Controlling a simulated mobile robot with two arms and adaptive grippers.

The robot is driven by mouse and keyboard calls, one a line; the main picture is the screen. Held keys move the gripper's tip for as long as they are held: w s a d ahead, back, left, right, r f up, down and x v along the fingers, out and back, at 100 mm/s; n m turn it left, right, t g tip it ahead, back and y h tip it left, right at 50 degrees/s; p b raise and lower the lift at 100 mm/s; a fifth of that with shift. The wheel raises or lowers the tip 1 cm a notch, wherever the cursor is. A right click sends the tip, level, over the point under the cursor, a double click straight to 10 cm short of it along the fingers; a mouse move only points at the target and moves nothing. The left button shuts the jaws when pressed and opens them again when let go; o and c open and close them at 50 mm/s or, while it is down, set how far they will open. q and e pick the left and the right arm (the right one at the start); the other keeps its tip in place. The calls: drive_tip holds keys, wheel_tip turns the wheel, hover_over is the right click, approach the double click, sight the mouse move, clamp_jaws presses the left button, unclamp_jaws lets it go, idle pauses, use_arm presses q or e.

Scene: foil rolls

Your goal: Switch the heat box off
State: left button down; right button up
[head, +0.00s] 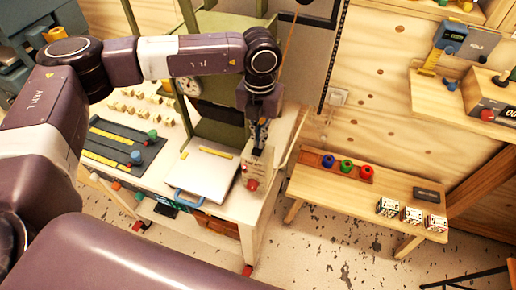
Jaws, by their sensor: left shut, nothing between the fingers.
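My left gripper (258,148) points down over the right end of the white table (235,208). It is shut and holds nothing. Just below its tips stands a small cream box (257,172) with a red round button (252,185) low on its front. I cannot tell whether the fingertips touch the box, and the gripper hides part of its top. Left of it lies a flat white box (206,166) with a blue handle (189,197) at its front edge. I cannot tell for certain which is the heat box, nor read any switch position. My right gripper is out of view.
A dark panel (122,148) with yellow strips and coloured knobs lies on the table's left part, with several small blocks (140,104) behind. A green frame (222,132) rises behind the gripper. A wooden bench (330,190) with coloured spools and boxes stands right, across a floor gap.

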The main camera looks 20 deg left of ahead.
use_arm(q)
drive_tip(key=shift+r+p, duration=1.4)
drive_tip(key=shift+r, duration=2)
drive_tip(key=shift+s+f, duration=0.1)
